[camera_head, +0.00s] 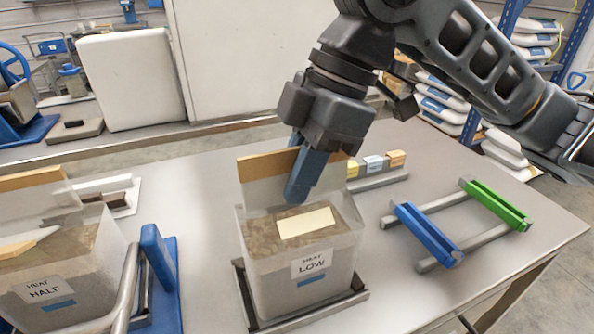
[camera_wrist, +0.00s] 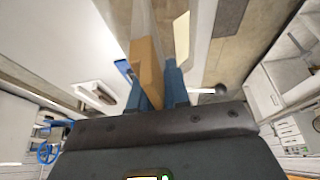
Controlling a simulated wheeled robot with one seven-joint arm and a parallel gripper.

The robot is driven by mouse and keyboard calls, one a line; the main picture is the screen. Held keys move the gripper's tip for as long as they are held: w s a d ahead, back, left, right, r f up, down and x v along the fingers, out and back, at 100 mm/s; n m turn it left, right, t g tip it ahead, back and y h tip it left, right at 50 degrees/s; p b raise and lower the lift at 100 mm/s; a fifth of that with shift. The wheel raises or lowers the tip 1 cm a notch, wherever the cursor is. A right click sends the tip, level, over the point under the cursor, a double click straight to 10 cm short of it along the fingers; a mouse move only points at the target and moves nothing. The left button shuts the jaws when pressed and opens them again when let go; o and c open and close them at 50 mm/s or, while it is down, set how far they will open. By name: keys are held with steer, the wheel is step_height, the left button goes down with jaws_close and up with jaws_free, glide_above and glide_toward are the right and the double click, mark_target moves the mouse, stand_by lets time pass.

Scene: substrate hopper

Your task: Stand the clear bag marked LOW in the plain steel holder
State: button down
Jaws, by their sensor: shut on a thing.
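The clear bag marked LOW (camera_head: 302,262) is upright in the head view, filled with brown substrate, with a tan strip (camera_head: 268,161) along its raised top edge. My gripper (camera_head: 303,185) is above the bag with its blue fingers shut on this top edge. In the wrist view, the tan strip (camera_wrist: 147,68) lies between the fingers (camera_wrist: 156,88). The plain steel holder (camera_head: 243,293) shows around the bag's base at the left and front. The bag's bottom is at or just inside this frame; exact contact is hard to tell.
A bag marked HALF (camera_head: 62,278) stands at left beside a blue-ended holder (camera_head: 158,258). A rack with blue (camera_head: 428,234) and green (camera_head: 496,204) bars lies empty at right. Small blocks (camera_head: 375,163) sit on a rail behind. The table's front right is clear.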

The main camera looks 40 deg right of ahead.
steer(key=shift+f+b, duration=0.35)
steer(key=shift+f, duration=0.1)
stand_by(0.3)
steer(key=c, duration=1)
jaws_free()
steer(key=v, duration=0.7)
steer(key=shift+s+d+r, duration=0.1)
steer(key=shift+d+r, duration=0.1)
steer(key=shift+r, duration=0.15)
steer(key=shift+p, duration=0.3)
